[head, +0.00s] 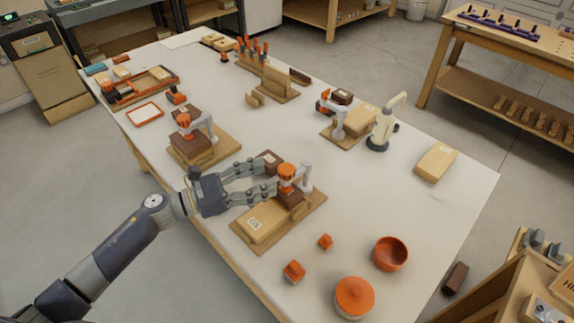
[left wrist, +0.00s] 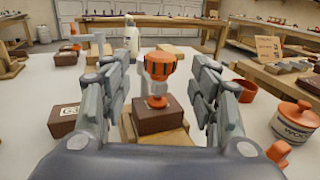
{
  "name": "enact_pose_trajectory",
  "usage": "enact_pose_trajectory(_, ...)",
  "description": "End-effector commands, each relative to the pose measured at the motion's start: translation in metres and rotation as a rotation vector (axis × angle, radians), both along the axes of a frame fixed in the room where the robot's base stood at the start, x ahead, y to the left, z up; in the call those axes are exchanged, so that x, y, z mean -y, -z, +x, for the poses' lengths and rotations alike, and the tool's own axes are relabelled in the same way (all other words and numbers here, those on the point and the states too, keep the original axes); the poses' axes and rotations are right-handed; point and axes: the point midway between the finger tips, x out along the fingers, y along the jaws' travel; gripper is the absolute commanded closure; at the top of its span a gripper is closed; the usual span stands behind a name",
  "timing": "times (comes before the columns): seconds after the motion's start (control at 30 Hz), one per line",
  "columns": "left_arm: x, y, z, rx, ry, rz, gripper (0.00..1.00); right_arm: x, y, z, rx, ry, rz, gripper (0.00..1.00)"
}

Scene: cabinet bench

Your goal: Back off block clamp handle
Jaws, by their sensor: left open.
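The nearest block clamp has an orange knob handle (head: 287,172) above a dark brown block (head: 290,196) on a wooden base (head: 301,220), with a grey clamp arm (head: 306,178) beside it. In the left wrist view the orange, dark-slotted handle (left wrist: 160,67) stands upright ahead, on a spindle with an orange foot over the brown block (left wrist: 160,121). My left gripper (head: 273,178) comes in from the left, its fingers open and reaching to either side of the handle. In the left wrist view gaps show between the handle and both fingers. My right gripper is out of view.
A pale wood block (head: 267,217) lies on the same base. Two more clamp stations stand behind, at left (head: 205,150) and right (head: 338,126). Small orange pieces (head: 294,271), an orange bowl (head: 390,254) and a lidded jar (head: 354,297) stand in front. The table's right side is mostly clear.

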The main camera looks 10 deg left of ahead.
Motion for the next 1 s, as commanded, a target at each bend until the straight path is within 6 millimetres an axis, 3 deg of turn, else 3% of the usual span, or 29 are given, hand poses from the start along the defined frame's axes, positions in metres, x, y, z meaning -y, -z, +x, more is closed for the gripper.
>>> enact_pose_trajectory(0.1, 0.020, -0.005, 0.015, 0.002, 0.001, -0.003, 0.45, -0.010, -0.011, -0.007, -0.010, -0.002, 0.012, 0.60)
enact_pose_trajectory(0.3, 0.044, -0.003, 0.032, 0.001, 0.000, -0.002, 0.45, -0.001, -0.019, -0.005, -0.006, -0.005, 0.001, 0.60)
enact_pose_trajectory(0.73, 0.054, 0.000, 0.039, 0.001, 0.001, 0.001, 0.45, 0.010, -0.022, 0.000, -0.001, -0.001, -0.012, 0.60)
enact_pose_trajectory(0.77, 0.054, 0.000, 0.039, 0.001, 0.001, 0.001, 0.47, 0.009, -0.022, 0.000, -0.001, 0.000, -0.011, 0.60)
enact_pose_trajectory(0.93, 0.054, -0.001, 0.039, 0.001, 0.001, 0.001, 0.85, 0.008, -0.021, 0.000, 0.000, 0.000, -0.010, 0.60)
enact_pose_trajectory(1.0, 0.054, -0.001, 0.039, 0.001, 0.001, 0.001, 0.90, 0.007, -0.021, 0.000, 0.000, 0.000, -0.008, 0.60)
